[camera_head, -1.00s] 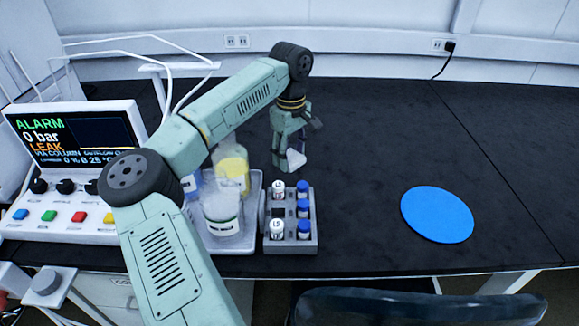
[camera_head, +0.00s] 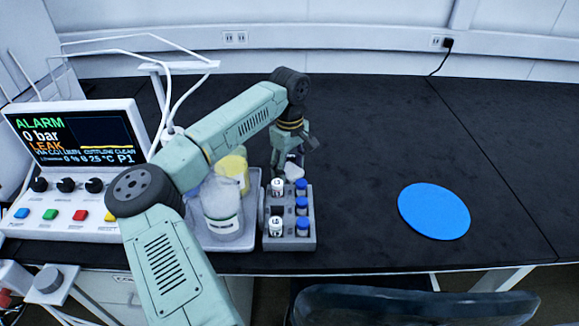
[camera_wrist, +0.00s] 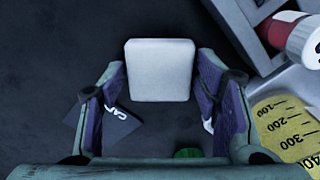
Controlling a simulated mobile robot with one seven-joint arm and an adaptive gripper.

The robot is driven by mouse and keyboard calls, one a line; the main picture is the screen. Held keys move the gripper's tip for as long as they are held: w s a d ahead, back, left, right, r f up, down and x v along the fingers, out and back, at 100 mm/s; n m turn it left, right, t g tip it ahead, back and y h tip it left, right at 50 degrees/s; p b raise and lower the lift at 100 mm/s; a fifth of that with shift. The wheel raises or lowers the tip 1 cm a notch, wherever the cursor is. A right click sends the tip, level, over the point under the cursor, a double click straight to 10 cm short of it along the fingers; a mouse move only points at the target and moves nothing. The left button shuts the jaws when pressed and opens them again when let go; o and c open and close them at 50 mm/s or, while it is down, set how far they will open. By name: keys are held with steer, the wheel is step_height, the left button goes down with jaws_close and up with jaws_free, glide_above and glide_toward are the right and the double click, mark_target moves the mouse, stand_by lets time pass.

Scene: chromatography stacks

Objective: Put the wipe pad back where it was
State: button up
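The wipe pad is a small white square, seen at my gripper's tips in the head view (camera_head: 295,173) and between the fingers in the wrist view (camera_wrist: 160,70). My gripper (camera_head: 286,168) points down just behind the vial rack (camera_head: 289,242). In the wrist view its two fingers (camera_wrist: 161,75) lie against the pad's left and right edges, and the pad is held between them. The pad appears to be above the dark bench top; its exact height is hard to tell.
The rack holds several white- and blue-capped vials. Left of it, a grey tray (camera_head: 250,240) carries bottles, including a yellow one (camera_head: 233,165). An instrument showing ALARM and LEAK (camera_head: 75,165) stands further left. A blue disc (camera_head: 434,211) lies right; the bench (camera_head: 370,150) between is clear.

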mark_target(290, 170)
steer(key=shift+o, duration=1.1)
steer(key=shift+r, duration=0.3)
step_height(290, 170, up, 12)
steer(key=b, duration=0.2)
steer(key=shift+f, duration=0.1)
